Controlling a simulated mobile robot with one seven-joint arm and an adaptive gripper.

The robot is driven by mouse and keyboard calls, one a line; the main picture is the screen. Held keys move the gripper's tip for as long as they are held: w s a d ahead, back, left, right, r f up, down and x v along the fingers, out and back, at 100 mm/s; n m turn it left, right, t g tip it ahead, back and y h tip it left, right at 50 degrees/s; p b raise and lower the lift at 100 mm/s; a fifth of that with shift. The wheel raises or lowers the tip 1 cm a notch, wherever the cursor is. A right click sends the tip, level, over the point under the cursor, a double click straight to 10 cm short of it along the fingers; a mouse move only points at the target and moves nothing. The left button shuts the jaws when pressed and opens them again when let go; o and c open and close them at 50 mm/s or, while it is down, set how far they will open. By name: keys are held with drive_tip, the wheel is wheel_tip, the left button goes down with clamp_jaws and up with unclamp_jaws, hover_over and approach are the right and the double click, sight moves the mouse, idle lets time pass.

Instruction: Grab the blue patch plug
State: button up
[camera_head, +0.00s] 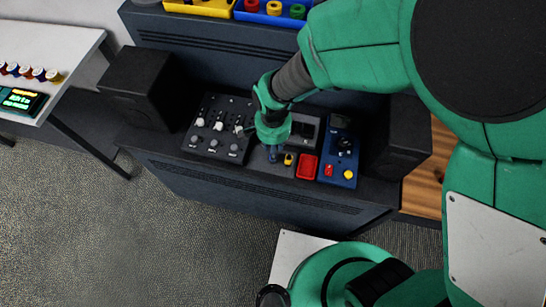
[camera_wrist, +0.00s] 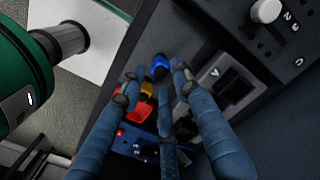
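The blue patch plug (camera_wrist: 160,66) shows in the wrist view as a small round blue end on a dark surface, beyond my fingertips. My gripper (camera_wrist: 153,84) has its fingers spread, with nothing held between them. The plug appears just past the gap between the fingers, apart from them as far as I can see. In the head view my gripper (camera_head: 273,150) points down over the console, and its fingers largely hide the plug there. A yellow plug (camera_wrist: 147,90) stands beside the blue one; it also shows in the head view (camera_head: 289,159).
A red tray (camera_head: 306,166) and a blue control box (camera_head: 338,165) lie right of my gripper. A black knob panel (camera_head: 216,135) lies to its left. Black speakers (camera_head: 140,85) flank the console. Yellow and blue bins (camera_head: 200,8) stand behind on a raised shelf.

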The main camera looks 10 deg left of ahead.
drive_tip(key=shift+a+f+b, duration=0.1)
drive_tip(key=shift+f+b, duration=0.3)
drive_tip(key=shift+f, duration=1.75)
clamp_jaws()
